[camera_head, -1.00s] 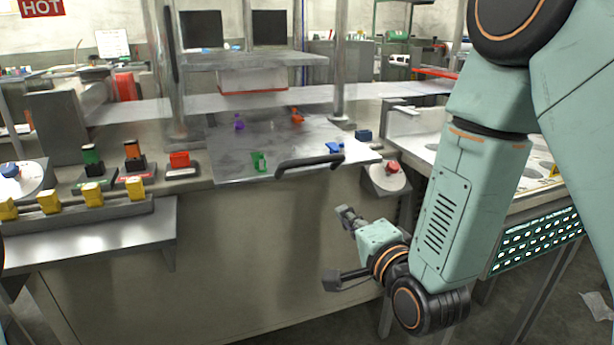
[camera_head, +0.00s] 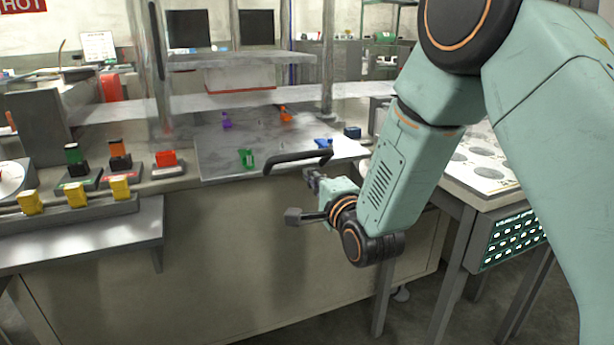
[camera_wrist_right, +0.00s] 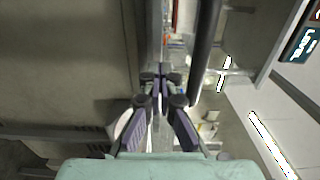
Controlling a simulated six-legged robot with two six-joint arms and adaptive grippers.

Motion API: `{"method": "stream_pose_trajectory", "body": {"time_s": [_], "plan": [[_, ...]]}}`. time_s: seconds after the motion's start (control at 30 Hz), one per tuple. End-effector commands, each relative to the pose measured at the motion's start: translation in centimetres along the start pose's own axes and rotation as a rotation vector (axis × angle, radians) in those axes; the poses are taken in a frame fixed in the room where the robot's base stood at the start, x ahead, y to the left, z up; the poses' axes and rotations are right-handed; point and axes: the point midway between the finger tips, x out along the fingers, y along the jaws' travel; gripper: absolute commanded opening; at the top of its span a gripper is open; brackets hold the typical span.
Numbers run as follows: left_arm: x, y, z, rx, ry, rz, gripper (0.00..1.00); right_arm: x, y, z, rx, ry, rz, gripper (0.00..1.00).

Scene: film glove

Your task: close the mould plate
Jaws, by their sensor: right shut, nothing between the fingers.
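The mould plate (camera_head: 218,145) is a flat grey plate sticking out at the front of the press. A dark bar handle (camera_head: 298,157) runs along its front edge, toward the right. Small purple, orange, green and blue pieces lie on the plate. My right gripper (camera_head: 311,176) is shut and empty, just below the right end of the handle; I cannot tell whether they touch. In the right wrist view, the gripper's fingertips (camera_wrist_right: 160,77) are together, and the dark handle bar (camera_wrist_right: 206,50) runs to their right. My left gripper is not in view.
The upper block (camera_head: 240,79) with a red lower edge hangs above the plate between metal columns. Yellow blocks (camera_head: 75,196) stand on a side shelf at the left. A table with round dishes (camera_head: 480,165) is at the right. The space before the press front is clear.

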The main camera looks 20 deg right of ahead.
Motion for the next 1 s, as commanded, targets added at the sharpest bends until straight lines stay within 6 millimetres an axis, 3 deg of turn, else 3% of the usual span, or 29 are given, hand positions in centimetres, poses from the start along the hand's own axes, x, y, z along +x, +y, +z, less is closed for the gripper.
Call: {"method": "stream_pose_trajectory", "body": {"time_s": [0.1,0.3,1.0], "plan": [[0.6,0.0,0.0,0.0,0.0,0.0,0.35,1.7,0.2,0.0,-0.001,0.0,-0.002,0.0],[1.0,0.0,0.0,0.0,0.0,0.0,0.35,3.1,0.1,0.0,-0.001,0.001,0.0,0.0],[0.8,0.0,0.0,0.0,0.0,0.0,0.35,4.2,0.1,0.0,-0.001,0.001,0.001,0.0]]}}
